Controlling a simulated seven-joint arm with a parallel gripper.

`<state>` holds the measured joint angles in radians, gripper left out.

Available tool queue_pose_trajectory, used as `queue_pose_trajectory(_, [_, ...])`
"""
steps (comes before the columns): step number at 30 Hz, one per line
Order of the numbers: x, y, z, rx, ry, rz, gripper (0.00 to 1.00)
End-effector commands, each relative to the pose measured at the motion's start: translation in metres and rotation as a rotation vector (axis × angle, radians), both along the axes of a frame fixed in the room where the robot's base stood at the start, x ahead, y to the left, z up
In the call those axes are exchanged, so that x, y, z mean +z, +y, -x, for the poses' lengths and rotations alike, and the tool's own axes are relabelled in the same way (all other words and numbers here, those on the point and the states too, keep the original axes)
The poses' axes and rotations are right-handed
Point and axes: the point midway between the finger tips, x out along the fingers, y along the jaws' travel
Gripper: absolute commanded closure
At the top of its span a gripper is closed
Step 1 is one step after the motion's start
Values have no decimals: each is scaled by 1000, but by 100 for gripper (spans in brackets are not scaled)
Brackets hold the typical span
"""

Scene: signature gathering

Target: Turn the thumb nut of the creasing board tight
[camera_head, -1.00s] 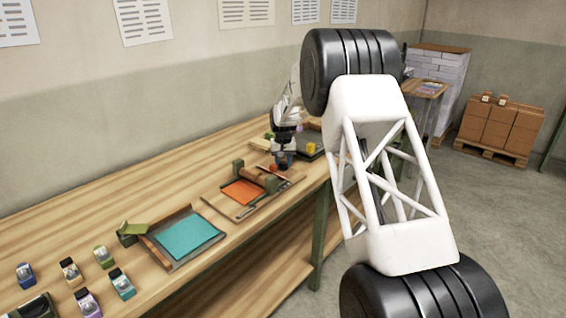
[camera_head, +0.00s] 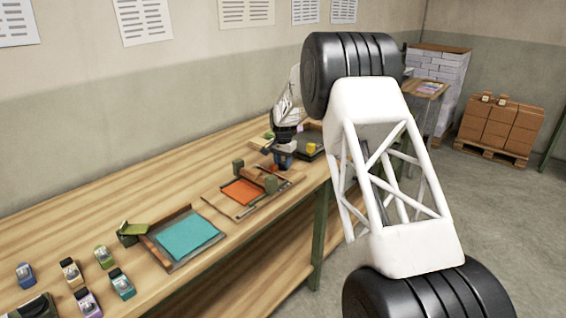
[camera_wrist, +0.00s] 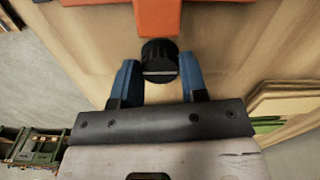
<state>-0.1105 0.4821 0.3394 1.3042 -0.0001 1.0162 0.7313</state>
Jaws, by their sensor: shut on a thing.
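The creasing board (camera_head: 222,208) lies on the long wooden bench with an orange sheet on it and green blocks at its sides. In the wrist view the thumb nut (camera_wrist: 159,52) is a round black knob with a pale line across its face. It sits against an orange part (camera_wrist: 157,15) of the device. My gripper (camera_wrist: 158,76) is shut on the thumb nut, one blue finger on each side. In the head view my gripper (camera_head: 283,161) is at the far right end of the board, and the nut is too small to make out there.
A tray with a teal sheet (camera_head: 188,238) lies nearer on the bench, with several small stampers (camera_head: 122,283) at the left. A dark tray with a yellow block (camera_head: 311,148) is just beyond my gripper. Bare bench runs along the wall.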

Motion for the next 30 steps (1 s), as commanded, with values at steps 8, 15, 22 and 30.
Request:
queue_pose_trajectory(8, [1,0,0,-6,-1,-1,84])
queue_pose_trajectory(15, [1,0,0,-5,-1,-1,50])
queue_pose_trajectory(22, [1,0,0,-5,0,0,50])
queue_pose_trajectory(30, [13,0,-1,-5,-3,0,50])
